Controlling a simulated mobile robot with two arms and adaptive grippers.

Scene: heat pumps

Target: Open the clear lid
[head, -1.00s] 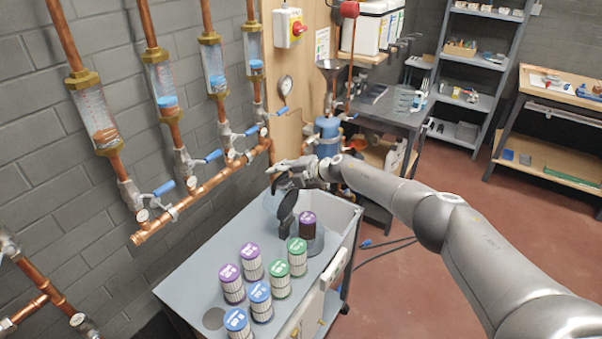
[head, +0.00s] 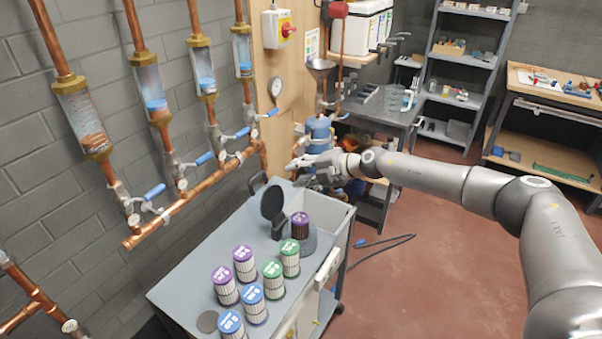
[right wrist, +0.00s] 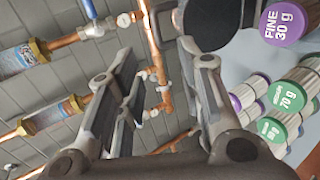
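A dark round disc (head: 272,203) stands upright on a black support (head: 279,229) on the grey cart. I cannot make out a separate clear lid; the disc may be the lid seen against dark parts. My right gripper (head: 305,166) is above and slightly right of the disc, apart from it in the picture. The right wrist view shows its two fingers (right wrist: 160,95) spread with nothing between them, and the dark disc (right wrist: 210,22) beyond the right finger. My left gripper is not in view.
A dark-bodied, purple-capped cartridge (head: 300,226) stands beside the disc. Several capped filter cartridges (head: 250,300) stand on the cart (head: 185,290) in front. Copper pipes with blue-handled valves (head: 190,203) run along the wall at left. A blue canister (head: 318,135) stands behind.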

